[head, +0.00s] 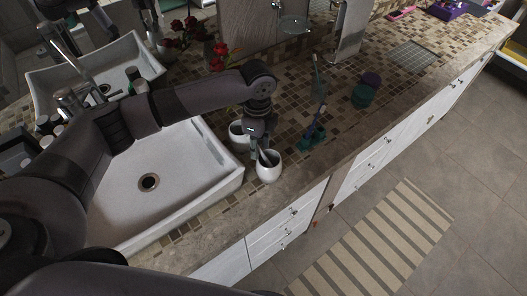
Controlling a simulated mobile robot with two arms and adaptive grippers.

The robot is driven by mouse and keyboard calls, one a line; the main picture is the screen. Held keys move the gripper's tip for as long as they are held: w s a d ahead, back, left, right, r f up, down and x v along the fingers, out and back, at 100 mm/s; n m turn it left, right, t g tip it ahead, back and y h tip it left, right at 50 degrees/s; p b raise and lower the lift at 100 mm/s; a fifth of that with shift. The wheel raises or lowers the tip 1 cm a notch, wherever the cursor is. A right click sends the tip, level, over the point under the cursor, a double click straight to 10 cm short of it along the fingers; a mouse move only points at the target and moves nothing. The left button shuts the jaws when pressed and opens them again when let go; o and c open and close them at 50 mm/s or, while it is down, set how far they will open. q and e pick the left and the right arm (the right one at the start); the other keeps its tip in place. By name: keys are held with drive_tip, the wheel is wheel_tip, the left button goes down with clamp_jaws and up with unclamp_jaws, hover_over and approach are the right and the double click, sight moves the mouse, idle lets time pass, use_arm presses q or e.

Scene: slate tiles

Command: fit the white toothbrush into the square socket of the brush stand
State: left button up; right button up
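My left gripper (262,148) points down over a white cup (268,174) near the counter's front edge, its fingertips at the cup's mouth. I cannot tell whether it is open or shut, or whether it holds anything. A second white cup (238,140) stands just behind, partly hidden by the gripper. A teal stand (312,136) sits on the tiles to the right, with a thin grey upright piece (318,80) rising behind it. I cannot make out the square socket or clearly identify the white toothbrush. My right gripper is not in view.
A white basin (185,205) lies left of the cups, under my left arm. A teal and purple container (364,92) stands right of the stand. Red flowers (219,52) and a metal stand (350,30) are at the back. Tiled counter is free toward the right.

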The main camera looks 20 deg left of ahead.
use_arm(q)
drive_tip(key=shift+f, duration=0.3)
drive_tip(key=shift+c, duration=0.4)
clamp_jaws()
drive_tip(key=shift+r, duration=0.1)
